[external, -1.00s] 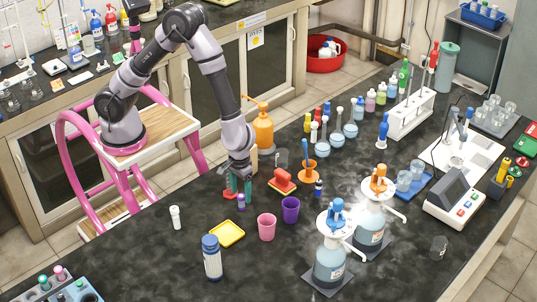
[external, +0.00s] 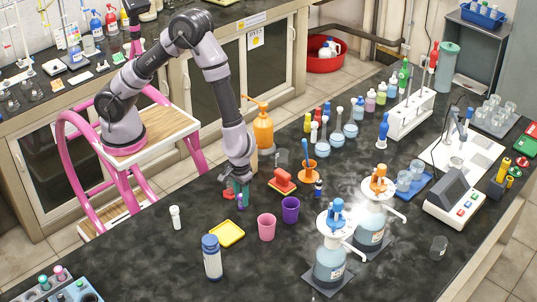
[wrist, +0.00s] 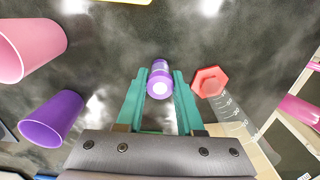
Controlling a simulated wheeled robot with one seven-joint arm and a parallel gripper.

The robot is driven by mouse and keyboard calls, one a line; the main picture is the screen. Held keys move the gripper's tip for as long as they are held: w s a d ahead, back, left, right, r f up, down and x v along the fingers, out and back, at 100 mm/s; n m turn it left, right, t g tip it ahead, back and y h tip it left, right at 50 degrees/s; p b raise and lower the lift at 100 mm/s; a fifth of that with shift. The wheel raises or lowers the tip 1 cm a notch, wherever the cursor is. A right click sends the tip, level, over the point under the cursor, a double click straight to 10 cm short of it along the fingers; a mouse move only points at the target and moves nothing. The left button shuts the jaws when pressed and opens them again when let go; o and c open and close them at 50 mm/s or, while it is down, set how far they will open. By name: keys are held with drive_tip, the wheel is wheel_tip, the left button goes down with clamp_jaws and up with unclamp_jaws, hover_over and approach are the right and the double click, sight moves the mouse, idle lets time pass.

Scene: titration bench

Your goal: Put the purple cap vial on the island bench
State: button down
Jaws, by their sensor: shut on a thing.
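The purple cap vial (wrist: 160,82) sits between the green fingers of my gripper (wrist: 161,88) in the wrist view. My gripper is shut on it. In the external view my gripper (external: 241,198) is low over the dark top of the island bench (external: 145,262), and the fingers hide most of the vial (external: 240,206). The vial looks upright and at or very near the bench surface; whether it touches is hard to tell.
A red hexagonal base with a clear graduated cylinder (wrist: 211,81) is close beside the right finger. The bench's front left is mostly clear.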

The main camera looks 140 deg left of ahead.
sight(240, 197)
wheel_tip(240, 197, up, 8)
drive_tip(key=shift+f, duration=0.1)
drive_tip(key=shift+w+d+r+m, duration=0.25)
drive_tip(key=shift+d+r+m, duration=0.3)
drive_tip(key=shift+r, duration=0.15)
drive_tip(key=w+d+f+m, duration=0.2)
drive_tip(key=d+m, duration=0.6)
drive_tip(key=w+d+f+m, duration=0.1)
drive_tip(key=d+m, duration=0.7)
drive_tip(key=m, duration=0.1)
drive_tip(key=s+a+r+n, duration=0.9)
drive_tip(key=s+a+r, duration=0.15)
drive_tip(key=a, duration=0.35)
drive_tip(key=f, duration=1.1)
drive_tip(key=w+f, duration=0.1)
drive_tip(key=f, duration=0.4)
drive_tip(key=shift+f, duration=0.35)
drive_tip(key=c, duration=0.8)
unclamp_jaws()
drive_tip(key=shift+f, duration=0.15)
